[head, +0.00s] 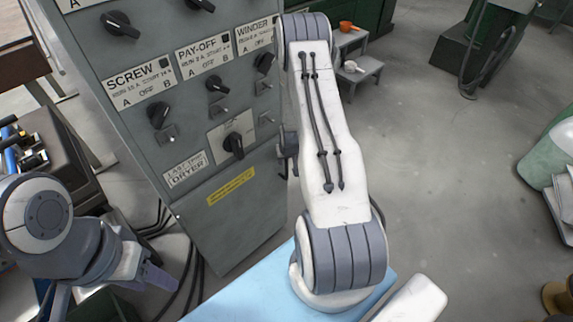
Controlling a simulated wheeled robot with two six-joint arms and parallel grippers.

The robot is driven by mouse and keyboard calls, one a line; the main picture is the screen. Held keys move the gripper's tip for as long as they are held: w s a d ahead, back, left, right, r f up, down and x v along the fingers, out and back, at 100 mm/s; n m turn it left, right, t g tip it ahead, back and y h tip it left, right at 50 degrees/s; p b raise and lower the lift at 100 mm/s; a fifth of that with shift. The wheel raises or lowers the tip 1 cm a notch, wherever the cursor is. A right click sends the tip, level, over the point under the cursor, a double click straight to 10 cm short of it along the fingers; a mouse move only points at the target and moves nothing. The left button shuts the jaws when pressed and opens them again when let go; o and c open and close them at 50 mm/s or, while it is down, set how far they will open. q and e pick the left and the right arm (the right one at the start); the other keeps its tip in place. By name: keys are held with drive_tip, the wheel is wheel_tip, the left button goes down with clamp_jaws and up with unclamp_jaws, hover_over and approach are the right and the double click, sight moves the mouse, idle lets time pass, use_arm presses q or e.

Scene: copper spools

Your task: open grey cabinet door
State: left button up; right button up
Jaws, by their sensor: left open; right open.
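The grey cabinet (222,225) stands left of centre, its front carrying black knobs and labels such as SCREW, PAY-OFF and WINDER. Its lower front panel looks closed, flush with the frame. My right gripper (288,150) is mostly hidden behind my own upright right arm. A dark part of it shows at the cabinet's right edge; I cannot tell if it touches. Any door handle there is hidden too. My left gripper (158,277) is low at the left, open and empty, apart from the cabinet's lower left side.
A grey step stand (358,70) with an orange bowl (346,26) is behind my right arm. A dark machine part (55,155) stands at the far left. Black cables (160,220) run beside the cabinet's left base. The grey floor at right is mostly free.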

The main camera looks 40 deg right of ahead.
sight(287, 164)
drive_tip(key=x, duration=0.6)
drive_tip(key=shift+r, duration=0.1)
clamp_jaws()
idle(1.2)
